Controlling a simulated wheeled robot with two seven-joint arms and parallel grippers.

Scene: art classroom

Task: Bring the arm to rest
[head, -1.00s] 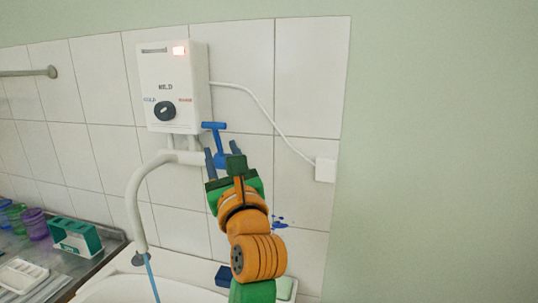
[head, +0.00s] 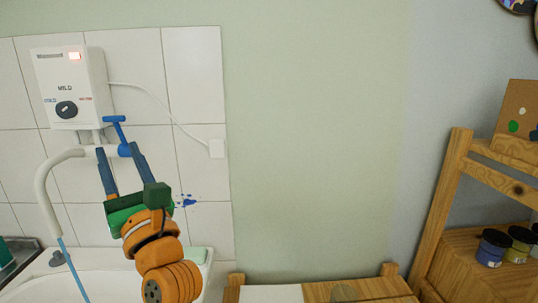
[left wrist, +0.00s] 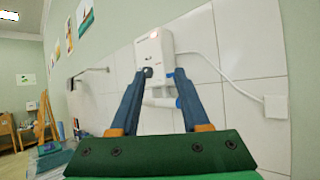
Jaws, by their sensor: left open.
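My left gripper (head: 117,151) is open and empty in front of the water heater's tap. Its two blue fingers point up toward the blue T-shaped tap handle (head: 116,120), which shows just above and between the fingertips. I cannot tell the exact gap between them. In the left wrist view the spread fingers (left wrist: 160,74) point at the wall with the heater, and nothing is between them. The white heater (head: 70,85) has a lit red display and a dark knob. A thin blue stream (head: 72,271) runs from its curved spout (head: 44,190). My right gripper is not in view.
A white basin (head: 120,262) lies below the arm. A cable runs to a white wall box (head: 217,148). A wooden rack (head: 445,205) with paint jars (head: 492,247) stands at right, and a low wooden unit (head: 375,288) at bottom. Bare wall lies between.

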